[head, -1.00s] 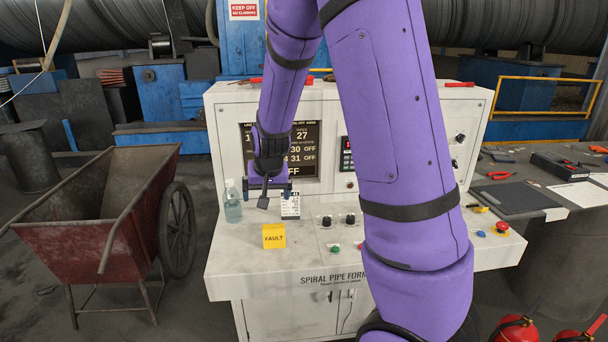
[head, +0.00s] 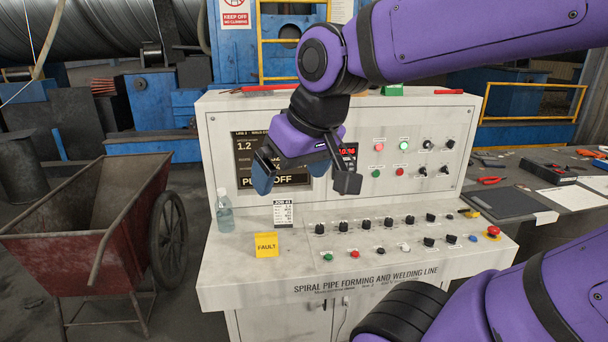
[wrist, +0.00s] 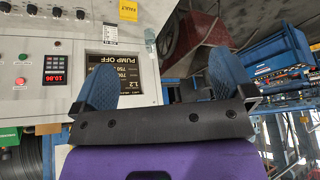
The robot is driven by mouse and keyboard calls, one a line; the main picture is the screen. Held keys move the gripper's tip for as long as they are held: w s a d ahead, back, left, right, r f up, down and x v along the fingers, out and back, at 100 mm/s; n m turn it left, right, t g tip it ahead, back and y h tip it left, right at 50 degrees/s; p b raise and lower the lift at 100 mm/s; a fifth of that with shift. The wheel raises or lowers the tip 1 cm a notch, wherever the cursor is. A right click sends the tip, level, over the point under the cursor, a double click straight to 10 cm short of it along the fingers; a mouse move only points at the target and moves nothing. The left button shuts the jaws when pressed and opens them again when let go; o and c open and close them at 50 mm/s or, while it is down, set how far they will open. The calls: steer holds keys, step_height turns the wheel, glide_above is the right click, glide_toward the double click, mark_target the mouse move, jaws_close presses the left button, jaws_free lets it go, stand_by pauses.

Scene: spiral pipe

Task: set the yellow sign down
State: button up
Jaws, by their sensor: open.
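The yellow sign (head: 266,244), marked FAULT, stands on the left part of the console's white desk (head: 240,285). It also shows in the wrist view (wrist: 128,10) at the top edge. Nothing holds it. My gripper (head: 306,186) is open and empty, raised in front of the console's upright panel, above and to the right of the sign and well apart from it. In the wrist view its two blue fingers (wrist: 160,78) are spread wide with nothing between them.
A white job card (head: 283,212) and a clear bottle (head: 225,211) stand behind the sign. Knobs and buttons (head: 380,226) fill the desk to the right. A red wheelbarrow (head: 95,225) is at left. The desk front around the sign is clear.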

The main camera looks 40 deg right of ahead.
steer(key=shift+s+a+r+n, duration=0.1)
steer(key=shift+s+n, duration=0.05)
steer(key=shift+s, duration=0.7)
steer(key=shift+s+a+r+n, duration=0.1)
steer(key=shift+s+n, duration=0.05)
steer(key=shift+s, duration=0.65)
